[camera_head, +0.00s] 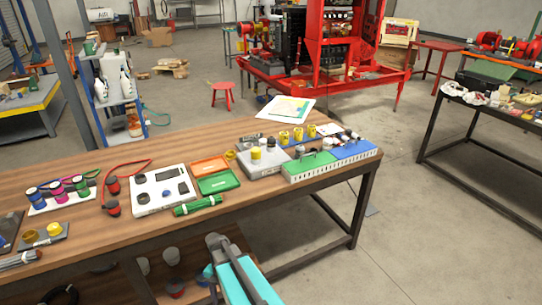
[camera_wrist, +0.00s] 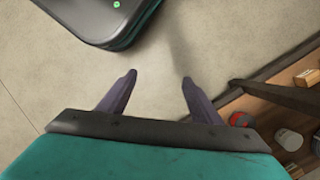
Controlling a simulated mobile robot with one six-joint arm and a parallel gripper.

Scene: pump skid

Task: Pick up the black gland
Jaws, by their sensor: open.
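My gripper (camera_wrist: 158,79) is open and empty in the wrist view, with its two fingers apart over bare floor. In the head view my teal arm is low in front of the table's near edge. No single thing is clearly the black gland at this size. Other small dark parts stand near the blue crate (camera_head: 355,153) at the table's right end. My gripper is apart from all of these.
The wooden table (camera_head: 110,236) also holds a green crate (camera_head: 310,170), an orange and green case (camera_head: 217,182), yellow cups and bottles. A lower shelf with round parts is under it; a red part (camera_wrist: 240,119) shows in the wrist view.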

